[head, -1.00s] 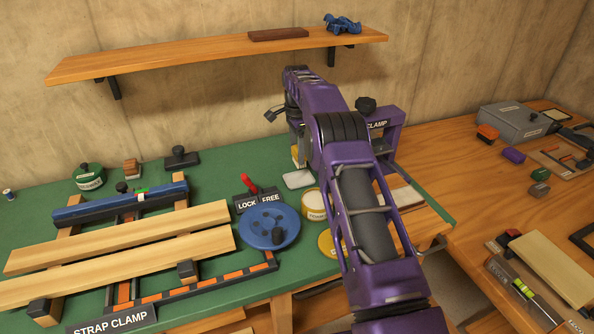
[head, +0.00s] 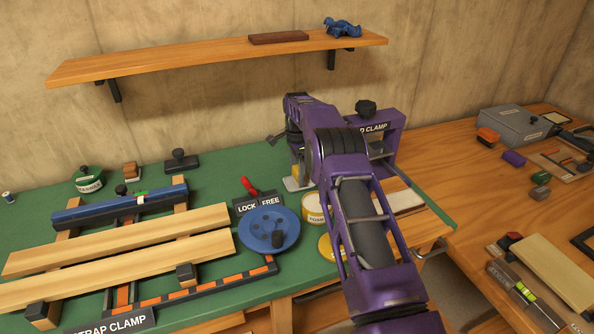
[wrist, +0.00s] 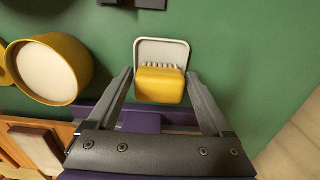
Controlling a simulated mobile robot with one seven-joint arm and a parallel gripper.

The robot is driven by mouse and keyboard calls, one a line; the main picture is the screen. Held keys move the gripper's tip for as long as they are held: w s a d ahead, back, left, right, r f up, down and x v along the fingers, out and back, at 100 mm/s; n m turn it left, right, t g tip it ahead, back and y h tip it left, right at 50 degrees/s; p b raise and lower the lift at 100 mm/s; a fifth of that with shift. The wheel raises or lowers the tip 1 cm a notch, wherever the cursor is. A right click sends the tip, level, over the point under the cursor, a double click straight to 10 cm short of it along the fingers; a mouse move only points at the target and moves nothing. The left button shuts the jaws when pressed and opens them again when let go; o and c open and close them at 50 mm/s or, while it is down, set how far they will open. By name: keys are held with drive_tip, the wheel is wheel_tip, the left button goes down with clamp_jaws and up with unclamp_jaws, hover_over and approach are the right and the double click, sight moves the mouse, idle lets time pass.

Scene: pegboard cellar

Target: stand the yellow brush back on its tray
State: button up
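The yellow brush (wrist: 160,86) is between my fingertips in the wrist view, its pale bristles towards the light grey tray (wrist: 162,48). In the head view the brush (head: 296,172) is a small yellow patch beside my purple arm, low over the tray (head: 293,185). My arm hides most of the gripper there.
A yellow-rimmed round tub (wrist: 48,68) stands left of the tray; it also shows in the head view (head: 313,208). The blue disc (head: 268,230) and lock lever are in front left. Green bench surface is free behind the tray.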

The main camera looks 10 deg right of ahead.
sight(297, 169)
drive_tip(key=shift+o, duration=0.9)
drive_tip(key=shift+r, duration=0.15)
wheel_tip(297, 169, up, 12)
drive_tip(key=p, duration=0.1)
drive_tip(key=shift+p, duration=0.3)
drive_tip(key=shift+r, duration=0.1)
